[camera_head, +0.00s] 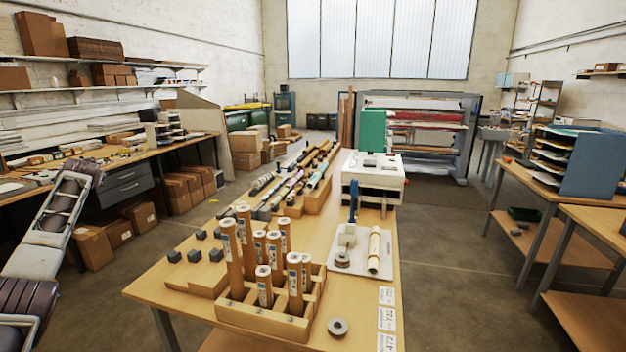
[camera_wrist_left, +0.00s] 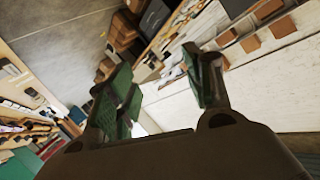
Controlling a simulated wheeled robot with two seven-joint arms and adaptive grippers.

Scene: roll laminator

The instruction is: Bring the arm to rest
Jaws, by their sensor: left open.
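My left arm (camera_head: 45,228) comes in at the left edge of the head view, raised beside the left workbench and well clear of the middle table. I cannot make out the jaws there. In the left wrist view my left gripper (camera_wrist_left: 158,92) shows two green-padded fingers spread wide apart, with nothing held between them. Behind the fingers are the pale wall and shelves with boxes, seen tilted. My right arm and gripper are not in view.
The middle table (camera_head: 165,288) bears a wooden rack (camera_head: 262,322) of upright rolls, a grey ring (camera_head: 338,327) and a white machine (camera_head: 372,172). The left workbench (camera_head: 150,150) and cardboard boxes (camera_head: 92,246) are near my arm. Bare floor lies between the benches.

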